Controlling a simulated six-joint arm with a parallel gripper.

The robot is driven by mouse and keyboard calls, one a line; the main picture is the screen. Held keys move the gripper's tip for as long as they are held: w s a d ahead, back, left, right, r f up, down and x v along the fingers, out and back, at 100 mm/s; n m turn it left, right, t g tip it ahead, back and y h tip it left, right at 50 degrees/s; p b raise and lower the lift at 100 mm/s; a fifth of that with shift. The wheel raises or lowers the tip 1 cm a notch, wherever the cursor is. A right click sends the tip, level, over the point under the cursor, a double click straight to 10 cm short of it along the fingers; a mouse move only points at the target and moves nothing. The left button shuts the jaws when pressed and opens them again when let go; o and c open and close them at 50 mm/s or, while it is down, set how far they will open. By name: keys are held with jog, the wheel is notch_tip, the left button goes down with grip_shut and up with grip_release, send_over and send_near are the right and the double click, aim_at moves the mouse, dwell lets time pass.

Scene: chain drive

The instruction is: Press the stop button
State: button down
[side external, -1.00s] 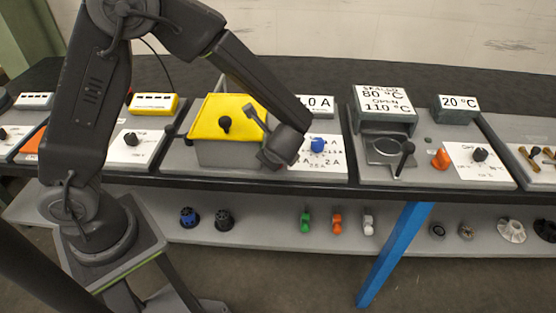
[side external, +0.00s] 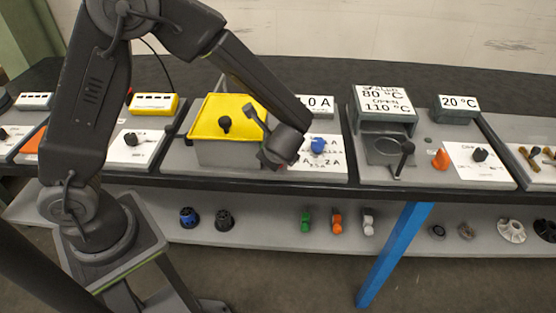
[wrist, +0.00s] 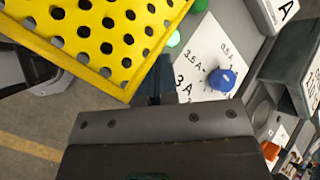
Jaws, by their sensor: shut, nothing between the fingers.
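I cannot make out a button marked stop in either view. A small green round piece (wrist: 174,39) shows beside the yellow perforated cover in the wrist view, just beyond my fingers; I cannot tell what it is. My gripper (side external: 268,160) is shut and empty, low at the front right of the yellow-topped box (side external: 222,117). In the wrist view my gripper's fingers (wrist: 158,82) lie close together between the yellow perforated cover (wrist: 105,28) and the white card. A blue knob (side external: 318,145) stands on that card (side external: 325,165), right of my gripper; it also shows in the wrist view (wrist: 222,80).
A lower shelf (side external: 270,228) holds several small parts. A blue leg (side external: 395,255) stands in front.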

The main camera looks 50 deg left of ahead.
jog(key=shift+f, duration=0.25)
jog(key=shift+f, duration=0.2)
jog(key=shift+f, duration=0.5)
dwell(1.1)
jog(key=shift+r, duration=0.9)
jog(key=shift+r, duration=0.1)
jog(key=shift+r, duration=2.45)
